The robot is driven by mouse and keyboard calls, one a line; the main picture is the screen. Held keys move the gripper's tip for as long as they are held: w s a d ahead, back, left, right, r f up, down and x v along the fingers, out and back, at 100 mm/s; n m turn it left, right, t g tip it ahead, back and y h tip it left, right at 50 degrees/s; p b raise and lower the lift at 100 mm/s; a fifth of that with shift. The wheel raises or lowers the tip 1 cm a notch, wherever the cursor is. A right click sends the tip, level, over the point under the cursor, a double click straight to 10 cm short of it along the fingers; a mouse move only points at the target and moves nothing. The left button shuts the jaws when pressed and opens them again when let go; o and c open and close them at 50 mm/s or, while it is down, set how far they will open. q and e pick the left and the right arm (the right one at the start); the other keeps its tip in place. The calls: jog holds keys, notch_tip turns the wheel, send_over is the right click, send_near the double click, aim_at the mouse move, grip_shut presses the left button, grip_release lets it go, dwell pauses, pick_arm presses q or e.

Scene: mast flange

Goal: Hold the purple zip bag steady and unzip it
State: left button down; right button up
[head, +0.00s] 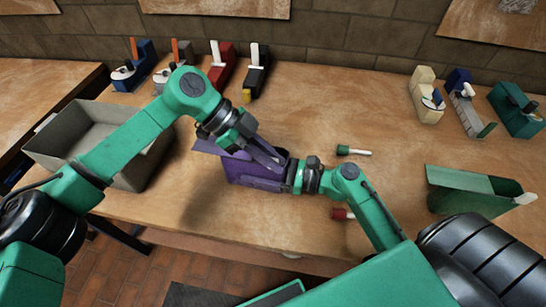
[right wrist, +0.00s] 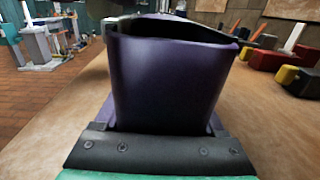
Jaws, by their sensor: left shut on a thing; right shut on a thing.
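The purple zip bag (head: 243,178) stands upright near the middle of the table. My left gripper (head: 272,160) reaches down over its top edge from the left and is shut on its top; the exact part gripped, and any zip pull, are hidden. My right gripper (head: 292,176) is shut on the bag's right end. In the right wrist view the bag (right wrist: 170,80) fills the middle, with a dark gap along its top rim. A purple flap (head: 207,146) sticks out at the bag's left.
A grey open bin (head: 60,152) stands left, under my left arm. A green bag (head: 465,190) stands at the right. A green-handled tool (head: 343,150) and a red-handled one (head: 340,214) lie near the right gripper. Several coloured items line the back.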

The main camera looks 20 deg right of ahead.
dwell(0.9)
pick_arm(q)
jog(key=w+a, duration=0.6)
jog(key=a, duration=0.3)
jog(key=shift+w, duration=0.4)
jog(key=shift+a, duration=0.1)
jog(key=c, duration=0.9)
grip_release()
pick_arm(e)
jog(key=shift+f, duration=0.1)
pick_arm(q)
jog(key=v, duration=1.2)
jog(key=shift+a, duration=0.1)
